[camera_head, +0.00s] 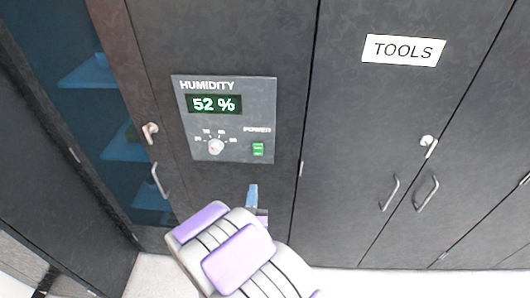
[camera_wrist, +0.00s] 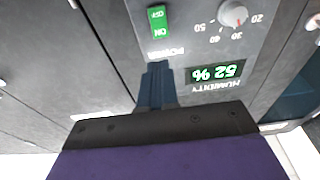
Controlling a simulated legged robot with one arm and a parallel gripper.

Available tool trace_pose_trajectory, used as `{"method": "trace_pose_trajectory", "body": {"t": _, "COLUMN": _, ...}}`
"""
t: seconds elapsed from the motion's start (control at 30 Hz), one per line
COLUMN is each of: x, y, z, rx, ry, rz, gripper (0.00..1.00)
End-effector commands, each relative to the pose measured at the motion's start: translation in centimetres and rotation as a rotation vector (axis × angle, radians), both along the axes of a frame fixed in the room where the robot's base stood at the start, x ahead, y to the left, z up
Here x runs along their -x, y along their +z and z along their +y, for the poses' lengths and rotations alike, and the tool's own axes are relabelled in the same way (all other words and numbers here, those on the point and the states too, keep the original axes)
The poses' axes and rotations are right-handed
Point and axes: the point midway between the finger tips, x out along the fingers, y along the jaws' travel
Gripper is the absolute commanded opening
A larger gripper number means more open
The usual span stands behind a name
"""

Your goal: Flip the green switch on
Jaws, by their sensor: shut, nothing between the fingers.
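The green switch (camera_head: 258,149) sits under the POWER label at the lower right of the grey humidity panel (camera_head: 228,88). In the wrist view the switch (camera_wrist: 158,20) shows upside down, with OFF and ON marked on it. My gripper (camera_head: 252,190) is shut and empty, below the switch in the head view. In the wrist view the blue fingertips of my gripper (camera_wrist: 156,68) point toward the panel, just short of the switch in the picture. I cannot tell how the switch is tilted.
The panel has a "52 %" display (camera_head: 214,104) and a round knob (camera_head: 215,147) left of the switch. A glass-fronted cabinet (camera_head: 95,110) with handles stands at the left. Dark cabinet doors with a TOOLS sign (camera_head: 404,50) and handles (camera_head: 390,192) stand at the right.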

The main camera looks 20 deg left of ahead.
Motion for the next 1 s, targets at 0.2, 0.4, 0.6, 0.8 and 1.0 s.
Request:
{"method": "trace_pose_trajectory", "body": {"t": 0.2, "x": 0.1, "y": 0.1, "z": 0.1, "rx": 0.001, "ry": 0.003, "rz": -0.01, "gripper": 0.0}}
{"method": "trace_pose_trajectory", "body": {"t": 0.4, "x": 0.0, "y": 0.1, "z": -0.3, "rx": -0.002, "ry": 0.002, "rz": -0.008, "gripper": 0.0}}
{"method": "trace_pose_trajectory", "body": {"t": 0.6, "x": -0.8, "y": -0.2, "z": -0.2, "rx": -0.003, "ry": -0.002, "rz": -0.002, "gripper": 0.0}}
{"method": "trace_pose_trajectory", "body": {"t": 0.8, "x": -2.1, "y": 0.0, "z": 0.2, "rx": -0.005, "ry": -0.003, "rz": -0.005, "gripper": 0.0}}
{"method": "trace_pose_trajectory", "body": {"t": 1.0, "x": -3.7, "y": 0.3, "z": 0.8, "rx": -0.003, "ry": -0.002, "rz": -0.003, "gripper": 0.0}}
